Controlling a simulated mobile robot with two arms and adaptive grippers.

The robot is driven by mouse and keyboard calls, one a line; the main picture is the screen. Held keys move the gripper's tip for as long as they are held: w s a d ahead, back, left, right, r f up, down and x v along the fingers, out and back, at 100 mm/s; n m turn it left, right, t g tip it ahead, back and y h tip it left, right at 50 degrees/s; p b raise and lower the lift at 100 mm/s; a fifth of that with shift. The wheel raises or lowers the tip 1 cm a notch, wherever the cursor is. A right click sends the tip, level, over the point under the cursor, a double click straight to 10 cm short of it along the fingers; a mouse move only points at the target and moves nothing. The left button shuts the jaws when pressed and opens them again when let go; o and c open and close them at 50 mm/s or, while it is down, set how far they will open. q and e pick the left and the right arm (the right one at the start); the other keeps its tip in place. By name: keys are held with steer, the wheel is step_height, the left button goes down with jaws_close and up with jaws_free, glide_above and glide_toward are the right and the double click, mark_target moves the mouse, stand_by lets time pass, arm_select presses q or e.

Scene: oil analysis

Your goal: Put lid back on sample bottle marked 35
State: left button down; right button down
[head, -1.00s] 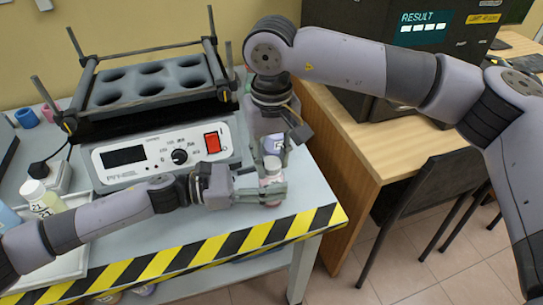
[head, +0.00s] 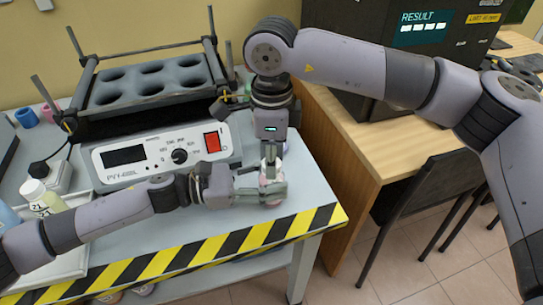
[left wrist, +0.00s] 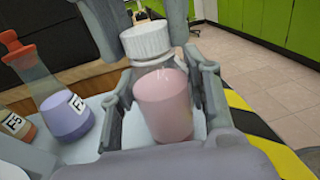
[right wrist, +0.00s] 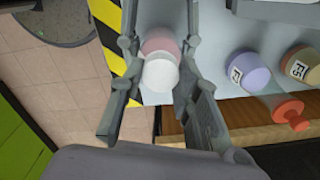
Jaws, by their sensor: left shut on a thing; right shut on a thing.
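The sample bottle (left wrist: 163,108) is clear glass with pink liquid. It stands upright at the table's right end, largely hidden in the head view; no number shows on it. My left gripper (head: 271,189) is shut around its body from the left. The white ribbed lid (left wrist: 146,41) sits at the bottle's mouth, looking roughly level. From these frames I cannot tell whether it is screwed tight. My right gripper (head: 270,162) points down from above, shut on the lid, which also shows between its fingers in the right wrist view (right wrist: 160,75).
Lilac (right wrist: 248,73) and brownish (right wrist: 302,62) labelled containers stand close by, with an orange stopper (right wrist: 290,111) near them. The heater unit (head: 160,158) stands behind my left arm. The striped table edge (head: 250,238) is just in front of the bottle.

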steer(key=m, duration=1.5)
steer(key=shift+m, duration=0.3)
steer(key=c, duration=1.1)
jaws_free()
step_height(320, 180, up, 12)
steer(key=shift+f, duration=0.1)
